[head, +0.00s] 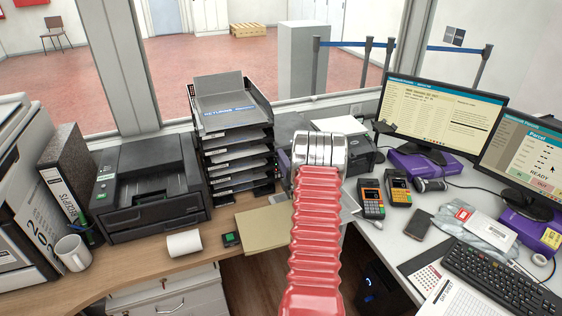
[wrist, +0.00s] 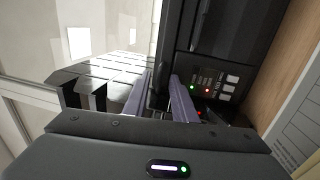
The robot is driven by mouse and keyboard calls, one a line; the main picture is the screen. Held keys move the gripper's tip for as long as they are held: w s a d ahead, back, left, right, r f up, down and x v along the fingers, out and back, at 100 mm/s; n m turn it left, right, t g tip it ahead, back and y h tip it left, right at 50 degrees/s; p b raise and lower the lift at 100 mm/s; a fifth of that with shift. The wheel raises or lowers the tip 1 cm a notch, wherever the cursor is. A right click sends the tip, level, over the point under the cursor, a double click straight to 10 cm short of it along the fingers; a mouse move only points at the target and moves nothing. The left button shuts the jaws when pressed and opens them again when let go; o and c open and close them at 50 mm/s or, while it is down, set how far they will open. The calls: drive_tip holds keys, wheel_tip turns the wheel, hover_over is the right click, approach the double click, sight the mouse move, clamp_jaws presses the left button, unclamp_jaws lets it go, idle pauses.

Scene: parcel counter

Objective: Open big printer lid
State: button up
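A wide black printer (head: 150,190) stands on the wooden counter at the left in the head view, its top down. A smaller dark device (head: 288,128) stands beyond my arm, partly hidden by it. In the wrist view a dark device (wrist: 228,55) with small lights and pale buttons is close ahead; I cannot tell for sure which printer it is. My gripper (wrist: 160,95) shows two purple-grey fingers apart, with a dark edge of this device between or just behind them. Contact is unclear. In the head view my arm hides most of the gripper.
A black tray stack (head: 235,135) stands right of the wide printer. Card terminals (head: 370,198), monitors (head: 440,115) and a keyboard (head: 505,280) crowd the right desk.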

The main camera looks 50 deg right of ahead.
drive_tip(key=shift+c, duration=0.3)
clamp_jaws()
drive_tip(key=shift+f, duration=0.15)
idle(0.9)
